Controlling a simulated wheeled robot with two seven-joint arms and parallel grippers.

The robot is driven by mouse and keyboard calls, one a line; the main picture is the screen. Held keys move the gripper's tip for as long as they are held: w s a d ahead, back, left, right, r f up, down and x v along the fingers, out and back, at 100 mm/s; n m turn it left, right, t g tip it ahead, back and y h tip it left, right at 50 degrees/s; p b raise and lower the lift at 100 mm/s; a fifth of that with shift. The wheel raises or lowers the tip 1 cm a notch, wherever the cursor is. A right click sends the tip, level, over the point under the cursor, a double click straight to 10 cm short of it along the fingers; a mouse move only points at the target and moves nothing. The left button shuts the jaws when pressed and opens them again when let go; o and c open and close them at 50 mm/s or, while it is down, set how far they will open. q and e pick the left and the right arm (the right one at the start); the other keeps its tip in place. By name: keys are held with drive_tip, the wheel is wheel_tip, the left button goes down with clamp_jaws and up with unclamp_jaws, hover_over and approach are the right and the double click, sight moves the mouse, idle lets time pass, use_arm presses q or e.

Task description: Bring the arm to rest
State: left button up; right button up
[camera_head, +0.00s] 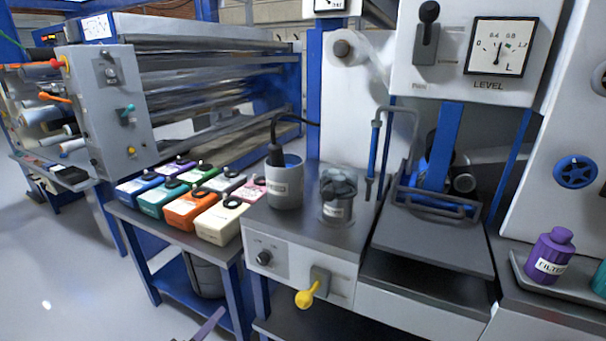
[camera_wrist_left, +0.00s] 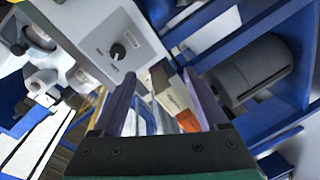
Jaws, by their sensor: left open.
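My left gripper (camera_wrist_left: 160,98) is open in the left wrist view, its two purple fingers apart with nothing held between them. In the head view only a purple piece of the left gripper (camera_head: 208,325) shows, low at the bottom edge. It is in front of the blue-legged table, below the coloured boxes. The rest of the left arm is out of the picture there. My right gripper shows in neither view.
Several lidded boxes, including a cream one (camera_head: 222,220), stand on the table. A grey bin (camera_head: 206,277) sits beneath; it also shows in the wrist view (camera_wrist_left: 255,70). The grey unit (camera_head: 300,265) with a yellow valve handle (camera_head: 307,294) is right. Floor (camera_head: 60,280) at left is clear.

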use_arm(q)
drive_tip(key=s+a+f+m+g+y, duration=0.1)
drive_tip(key=s+a+f+g, duration=0.15)
drive_tip(key=f, duration=0.55)
drive_tip(key=s+a+f+m+g+y, duration=0.1)
drive_tip(key=s+a+f+y, duration=0.15)
drive_tip(key=f, duration=0.45)
drive_tip(key=s+f+m+g+y, duration=0.1)
drive_tip(key=s+f+m+g, duration=0.5)
drive_tip(key=s+f, duration=1.3)
drive_tip(key=s+d+f+m+g, duration=0.35)
drive_tip(key=s+f+g, duration=0.2)
drive_tip(key=s, duration=0.55)
wheel_tip(320, 180, up, 14)
drive_tip(key=s+p, duration=0.1)
drive_tip(key=p, duration=1.4)
drive_tip(key=shift+s+d+f, duration=0.15)
drive_tip(key=shift+s+d, duration=0.15)
drive_tip(key=shift+n, duration=0.25)
drive_tip(key=shift+c, duration=0.3)
